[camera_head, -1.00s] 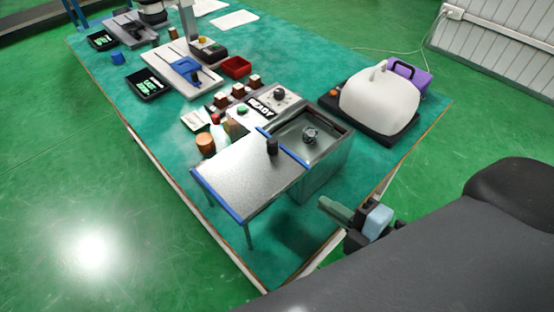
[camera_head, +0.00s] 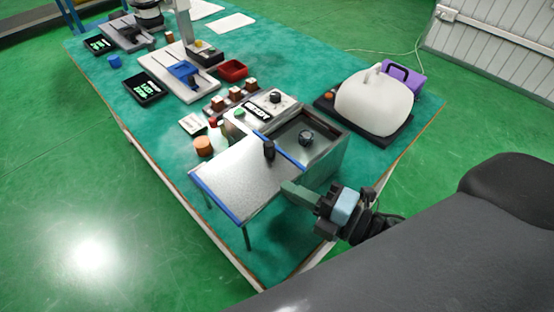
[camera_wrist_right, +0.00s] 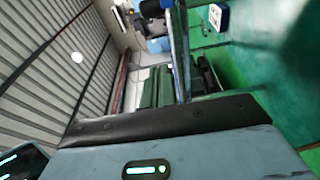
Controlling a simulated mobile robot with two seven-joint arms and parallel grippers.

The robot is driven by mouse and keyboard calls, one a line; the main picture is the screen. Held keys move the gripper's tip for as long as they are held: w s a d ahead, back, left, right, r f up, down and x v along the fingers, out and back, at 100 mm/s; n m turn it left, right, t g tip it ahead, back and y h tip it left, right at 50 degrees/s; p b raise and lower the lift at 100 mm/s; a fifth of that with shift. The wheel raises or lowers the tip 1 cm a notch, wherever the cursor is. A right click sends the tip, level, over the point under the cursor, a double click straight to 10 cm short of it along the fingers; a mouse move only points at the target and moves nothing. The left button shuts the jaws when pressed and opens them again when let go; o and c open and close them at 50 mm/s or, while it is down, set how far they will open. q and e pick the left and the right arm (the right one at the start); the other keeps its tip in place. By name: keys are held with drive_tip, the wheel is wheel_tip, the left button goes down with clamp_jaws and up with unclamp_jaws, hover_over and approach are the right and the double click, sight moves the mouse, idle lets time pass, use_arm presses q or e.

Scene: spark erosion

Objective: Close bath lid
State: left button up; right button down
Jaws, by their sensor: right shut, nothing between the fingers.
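The bath (camera_head: 325,165) is a grey metal box near the table's front corner, and its open top shows a dark round part (camera_head: 305,138) inside. The bath lid (camera_head: 235,176) is a flat grey panel lying to the left of the opening, with blue strips along its ends and a black knob (camera_head: 269,151) near its right end. My right gripper (camera_head: 290,190) is shut and empty, beside the lid's near right corner; I cannot tell whether it touches. Its fingers (camera_wrist_right: 158,88) also show in the right wrist view. My left gripper is not in view.
A control panel (camera_head: 263,109) marked READY stands behind the bath. An orange-brown cylinder (camera_head: 203,146) is beyond the lid. The table's front right strip is clear.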

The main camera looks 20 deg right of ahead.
sight(279, 166)
drive_tip(key=x, duration=0.3)
drive_tip(key=p+x, duration=0.1)
drive_tip(key=x, duration=0.1)
drive_tip(key=shift+w+a+r, duration=0.2)
drive_tip(key=shift+w, duration=0.15)
drive_tip(key=shift+w+d+f, duration=0.1)
drive_tip(key=shift+w+d, duration=0.7)
drive_tip(key=shift+w, duration=0.1)
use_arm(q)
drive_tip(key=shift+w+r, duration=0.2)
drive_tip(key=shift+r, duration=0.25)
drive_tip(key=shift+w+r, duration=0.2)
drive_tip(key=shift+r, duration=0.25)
use_arm(e)
drive_tip(key=shift+w+d, duration=0.5)
drive_tip(key=shift+d, duration=0.1)
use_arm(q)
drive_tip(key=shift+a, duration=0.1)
